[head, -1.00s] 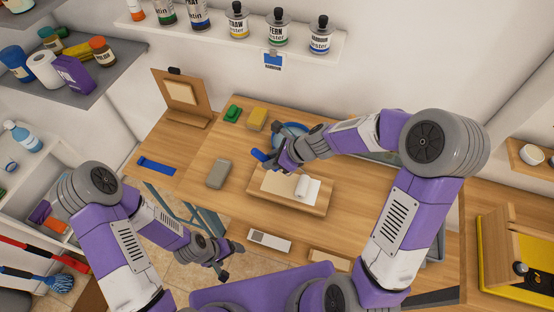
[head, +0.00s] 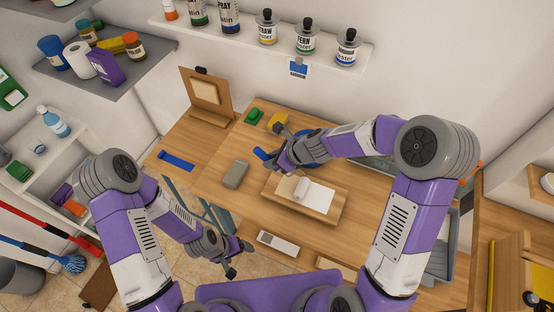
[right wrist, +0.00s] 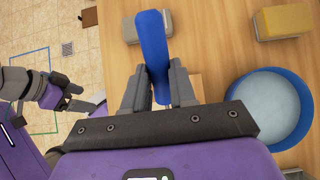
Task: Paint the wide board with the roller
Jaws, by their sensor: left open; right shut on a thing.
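The wide board (head: 322,198) lies flat on a wooden block (head: 297,208) on the workbench. Much of its face is white, and a strip at the left is bare pale wood. The roller's white sleeve (head: 300,189) is at the left edge of the white area, apparently touching the board. My right gripper (head: 273,162) is shut on the roller's blue handle (right wrist: 152,45), left of and above the board; the sleeve is out of the right wrist view. My left gripper (head: 236,259) is open and empty, low in front of the bench.
A blue bowl (right wrist: 237,93) of pale liquid stands behind my right gripper. A grey block (head: 235,174), green and yellow blocks (head: 278,118) and a blue-handled tool (head: 176,159) lie on the bench. A grey tray (head: 440,262) is at the right. Tester bottles (head: 306,38) stand on the shelf.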

